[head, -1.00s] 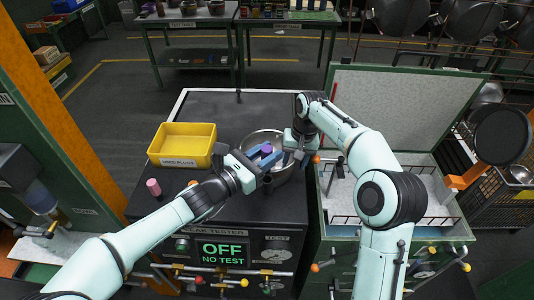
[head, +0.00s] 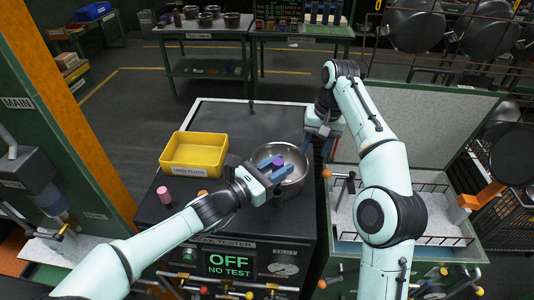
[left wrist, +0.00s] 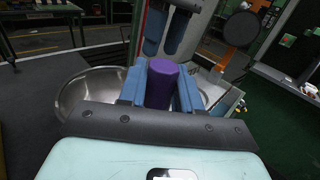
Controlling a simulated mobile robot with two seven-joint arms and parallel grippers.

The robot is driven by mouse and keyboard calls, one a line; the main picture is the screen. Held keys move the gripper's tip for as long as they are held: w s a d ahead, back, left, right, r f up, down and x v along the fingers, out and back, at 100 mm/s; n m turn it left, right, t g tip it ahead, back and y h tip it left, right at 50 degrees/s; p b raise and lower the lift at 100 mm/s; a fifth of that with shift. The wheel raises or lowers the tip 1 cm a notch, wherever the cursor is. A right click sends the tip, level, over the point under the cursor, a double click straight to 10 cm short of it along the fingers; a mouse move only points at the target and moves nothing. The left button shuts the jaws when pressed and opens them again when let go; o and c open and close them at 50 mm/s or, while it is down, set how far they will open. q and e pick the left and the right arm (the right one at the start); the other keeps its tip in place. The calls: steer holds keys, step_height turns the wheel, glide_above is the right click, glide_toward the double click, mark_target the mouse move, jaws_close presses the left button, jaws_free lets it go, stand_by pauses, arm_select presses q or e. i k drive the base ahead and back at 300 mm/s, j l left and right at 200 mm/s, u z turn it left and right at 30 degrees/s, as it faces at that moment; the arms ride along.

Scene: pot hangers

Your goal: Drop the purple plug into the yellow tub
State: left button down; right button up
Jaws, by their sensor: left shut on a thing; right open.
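The purple plug (head: 278,164) is held between the blue fingers of my left gripper (head: 277,168), over the steel bowl. The left wrist view shows the plug (left wrist: 162,84) between the two fingers. The yellow tub (head: 194,154), labelled for used plugs, stands on the black bench top, left of my left gripper. No plug is visible inside the part of the tub I see. My right gripper (head: 322,143) is open and empty at the bowl's upper right side, with its fingers in the left wrist view too.
The steel bowl (head: 297,181) sits on the black tester bench (head: 240,128). A pink plug (head: 164,195) stands in front of the tub. The tester screen (head: 229,263) reads "OFF NO TEST". A green bin with an open lid is at right.

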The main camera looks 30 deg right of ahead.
mark_target(192, 161)
steer(key=k, duration=1)
